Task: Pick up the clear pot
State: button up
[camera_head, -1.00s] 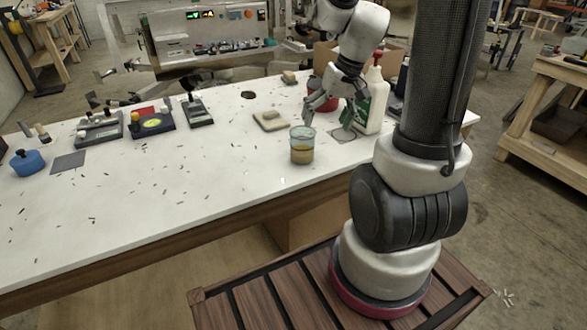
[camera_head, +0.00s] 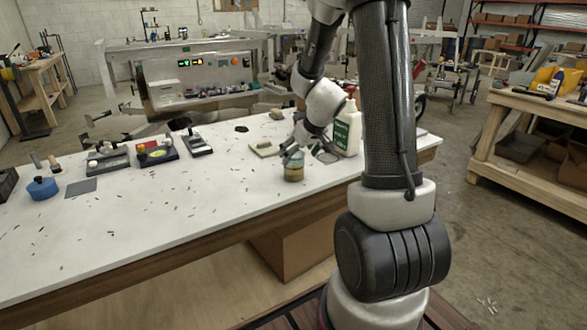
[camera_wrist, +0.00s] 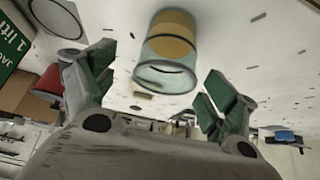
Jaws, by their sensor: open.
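The clear pot (camera_head: 293,172) is a see-through cylinder with amber contents, standing on the white table near its front edge. In the wrist view the pot (camera_wrist: 168,48) appears upside down, its rim toward my gripper. My gripper (camera_wrist: 158,88) is open, one green-padded finger on each side of the pot's line, and nothing is between the pads. In the head view my gripper (camera_head: 290,156) is at the pot's rim, partly overlapping it. I cannot tell whether it touches the pot.
A white bottle with a green label (camera_head: 347,130) stands just right of my gripper. A beige block on a pad (camera_head: 264,148) lies behind the pot. Several small tools and a blue round container (camera_head: 42,188) are at the left. The table (camera_head: 150,215) has small scattered chips and open room at left.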

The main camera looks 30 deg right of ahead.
jog(key=x, duration=0.6)
jog(key=shift+w+a+f, duration=0.15)
jog(key=shift+a+f, duration=0.05)
jog(key=shift+a, duration=0.15)
jog(key=c, duration=1.2)
